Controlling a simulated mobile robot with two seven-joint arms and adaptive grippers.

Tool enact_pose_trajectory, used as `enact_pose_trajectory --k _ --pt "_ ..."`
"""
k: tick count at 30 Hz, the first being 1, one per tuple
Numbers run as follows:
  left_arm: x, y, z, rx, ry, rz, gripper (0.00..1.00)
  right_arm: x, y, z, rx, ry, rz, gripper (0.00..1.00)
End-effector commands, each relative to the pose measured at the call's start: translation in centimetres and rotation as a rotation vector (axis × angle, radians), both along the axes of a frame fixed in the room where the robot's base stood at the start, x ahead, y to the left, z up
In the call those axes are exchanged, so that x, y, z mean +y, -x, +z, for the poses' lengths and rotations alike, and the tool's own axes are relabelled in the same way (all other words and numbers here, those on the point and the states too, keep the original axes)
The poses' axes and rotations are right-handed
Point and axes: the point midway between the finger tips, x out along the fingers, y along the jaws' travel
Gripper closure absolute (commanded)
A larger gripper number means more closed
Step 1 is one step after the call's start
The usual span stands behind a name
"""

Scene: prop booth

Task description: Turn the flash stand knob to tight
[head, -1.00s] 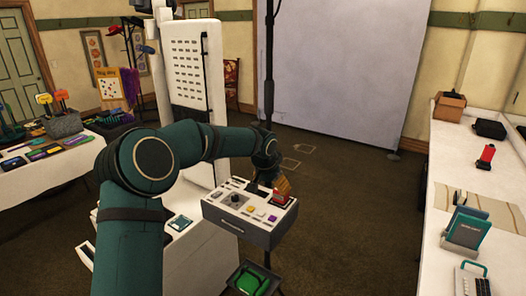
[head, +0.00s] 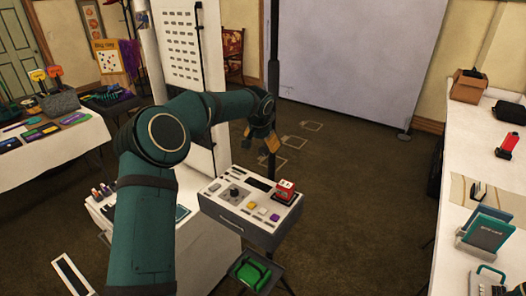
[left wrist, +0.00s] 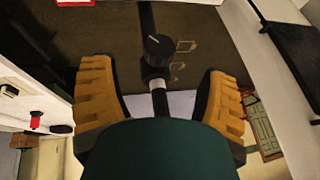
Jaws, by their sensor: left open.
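The flash stand is a thin black pole (head: 273,70) standing upright in the head view, in front of the pale backdrop. In the left wrist view its knob (left wrist: 158,45) is a black round knob with a pale pointer line, fixed to a collar on the pole (left wrist: 158,100). My left gripper (head: 267,138) is open, with ochre fingers, close to the pole. In the left wrist view the left gripper's fingers (left wrist: 163,76) are spread to either side of the pole and knob, with nothing held. In the head view I cannot make out the knob.
A grey control console (head: 238,222) with a red-topped button (head: 285,191) is below the left gripper. A white perforated panel (head: 182,50) rises left of the pole. Long tables with props line both sides.

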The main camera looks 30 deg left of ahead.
Motion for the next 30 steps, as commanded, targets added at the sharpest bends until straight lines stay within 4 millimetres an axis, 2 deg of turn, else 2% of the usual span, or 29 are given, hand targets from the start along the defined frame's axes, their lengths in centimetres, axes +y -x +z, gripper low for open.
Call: enact_pose_trajectory --k 3,10,15,24,25,29,30 --pt "0.4 -1.0 -2.3 0.002 0.002 0.001 0.25 0.0 0.0 0.3 0.000 -0.001 0.000 0.30" --pt "0.8 -2.4 -5.2 0.000 0.001 0.000 0.25 0.0 0.0 0.6 -0.001 -0.001 0.001 0.30" --pt "1.0 -2.8 -6.2 -0.001 0.001 0.001 0.25 0.0 0.0 0.6 -0.001 -0.001 0.001 0.30" --pt "1.0 -2.9 -6.4 -0.001 -0.001 0.000 0.25 0.0 0.0 0.6 -0.001 -0.001 0.001 0.30" --pt "1.0 -2.9 -6.4 -0.001 -0.001 0.000 0.28 0.0 0.0 0.6 -0.001 -0.001 0.001 0.30" --pt "1.0 -2.9 -6.4 -0.001 -0.001 0.000 0.73 0.0 0.0 0.6 -0.001 -0.001 0.001 0.30" --pt "1.0 -2.9 -6.4 -0.001 -0.001 0.000 0.88 0.0 0.0 0.6 -0.001 -0.001 0.001 0.30"
